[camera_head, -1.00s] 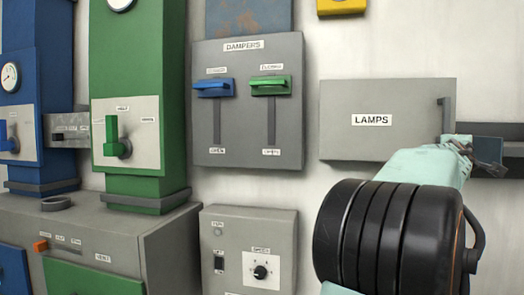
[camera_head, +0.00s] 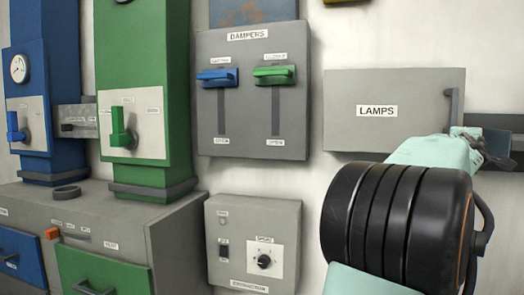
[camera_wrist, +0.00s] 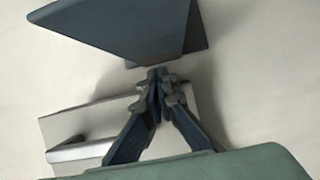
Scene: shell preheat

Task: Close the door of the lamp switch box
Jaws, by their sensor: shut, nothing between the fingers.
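The lamp switch box is on the wall at the right of the head view, its light grey door (camera_head: 345,125) labelled LAMPS. A dark upright handle (camera_head: 452,106) is at the door's right edge. The door looks roughly flat against the box; I see no gap, but my arm hides its lower right corner. My gripper (camera_head: 492,158) is just right of that corner, partly hidden by my wrist. In the wrist view my gripper (camera_wrist: 158,76) has its fingertips together and holds nothing. A light grey plate with a bar handle, probably the door (camera_wrist: 85,128), is behind and left of the fingers.
A dark grey fixture (camera_head: 500,123) is on the wall right of the box, close to my gripper. A dark panel (camera_wrist: 120,30) lies just beyond the fingertips in the wrist view. The dampers panel (camera_head: 252,110) is left of the box, and the switch panel (camera_head: 225,270) is below.

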